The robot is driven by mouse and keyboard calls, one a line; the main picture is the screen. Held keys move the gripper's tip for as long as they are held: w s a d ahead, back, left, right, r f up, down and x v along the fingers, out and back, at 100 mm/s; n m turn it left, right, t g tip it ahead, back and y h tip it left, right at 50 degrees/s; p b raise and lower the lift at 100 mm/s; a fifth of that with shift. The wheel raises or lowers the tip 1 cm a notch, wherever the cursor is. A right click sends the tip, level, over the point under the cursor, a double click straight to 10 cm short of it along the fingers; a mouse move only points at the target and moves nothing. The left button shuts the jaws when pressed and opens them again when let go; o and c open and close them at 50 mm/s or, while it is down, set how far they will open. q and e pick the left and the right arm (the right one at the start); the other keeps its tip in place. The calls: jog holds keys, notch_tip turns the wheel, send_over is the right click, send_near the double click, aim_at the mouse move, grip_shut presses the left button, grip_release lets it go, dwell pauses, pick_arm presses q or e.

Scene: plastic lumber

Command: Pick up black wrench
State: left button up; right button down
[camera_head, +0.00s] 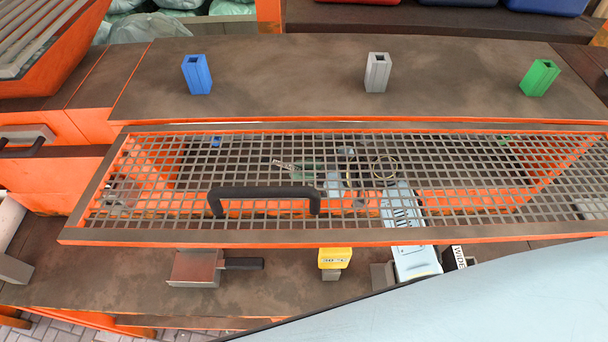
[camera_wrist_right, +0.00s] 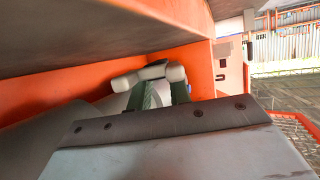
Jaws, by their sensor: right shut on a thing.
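My right arm reaches in from the lower right, under the orange-framed wire mesh (camera_head: 150,160). My right gripper (camera_head: 303,171) shows through the mesh, with greenish fingers. It is shut on a slim, greyish tool-like thing (camera_head: 285,164). In the right wrist view the green fingers (camera_wrist_right: 166,93) reach under a dark shelf, with a pale-ended bar (camera_wrist_right: 152,72) across their tips. I cannot tell whether this is the black wrench. The mesh blurs the details, and no other wrench is clear. My left gripper is not in view.
The mesh has a black handle (camera_head: 265,192). Blue (camera_head: 197,75), grey (camera_head: 377,72) and green (camera_head: 539,78) blocks stand on the shelf behind. In front are a grey block with a black handle (camera_head: 195,268) and a yellow item (camera_head: 334,258). An orange wall (camera_wrist_right: 55,112) is close.

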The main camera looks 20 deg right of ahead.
notch_tip(320, 180, up, 4)
jog(key=shift+f, duration=0.25)
jog(key=shift+s+a+r+b, duration=0.1)
jog(key=shift+s+r+b, duration=0.15)
jog(key=shift+s, duration=0.25)
jog(key=s+a+b, duration=0.1)
jog(key=s+a, duration=0.1)
jog(key=s, duration=0.7)
jog(key=s+a+b, duration=0.2)
jog(key=s+a, duration=0.1)
jog(key=s, duration=0.6)
